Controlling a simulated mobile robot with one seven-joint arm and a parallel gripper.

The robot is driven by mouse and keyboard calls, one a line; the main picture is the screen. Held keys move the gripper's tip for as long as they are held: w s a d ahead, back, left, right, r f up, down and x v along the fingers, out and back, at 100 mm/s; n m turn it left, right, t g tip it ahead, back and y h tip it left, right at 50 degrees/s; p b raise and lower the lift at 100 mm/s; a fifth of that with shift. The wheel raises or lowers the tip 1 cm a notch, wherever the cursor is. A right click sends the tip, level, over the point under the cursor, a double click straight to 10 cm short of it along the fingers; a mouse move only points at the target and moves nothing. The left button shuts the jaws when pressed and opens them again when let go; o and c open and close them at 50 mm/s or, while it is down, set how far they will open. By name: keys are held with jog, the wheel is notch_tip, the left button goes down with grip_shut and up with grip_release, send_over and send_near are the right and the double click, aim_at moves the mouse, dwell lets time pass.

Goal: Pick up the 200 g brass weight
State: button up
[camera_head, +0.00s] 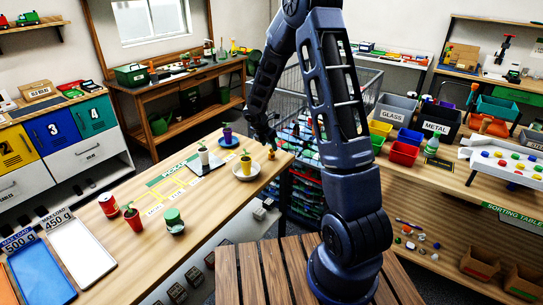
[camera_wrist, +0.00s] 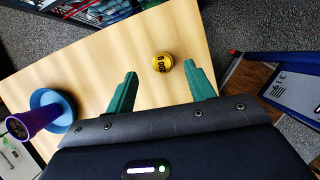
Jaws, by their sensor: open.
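A small round brass-yellow weight (camera_wrist: 162,63) with a dark, upside-down label stands on the light wooden table. The label is hard to read, so I cannot be sure of its number. In the head view the small weight (camera_head: 271,155) is near the table's far right corner. My gripper (camera_wrist: 160,73) has two green fingers spread apart. In the wrist view the weight appears between and slightly beyond the fingertips, with space on both sides. Nothing is held. In the head view my gripper (camera_head: 264,138) is just above and beside the weight, and its fingers are hard to make out.
A purple pot (camera_wrist: 35,119) in a blue saucer (camera_wrist: 58,102) stands left of the fingers in the wrist view. A white plate with a yellow potted plant (camera_head: 247,167) is close to the weight. The table edge is near the weight.

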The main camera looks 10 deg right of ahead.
aim_at(271, 150)
jog(key=shift+x, duration=2.7)
jog(key=shift+s, duration=0.2)
grip_shut()
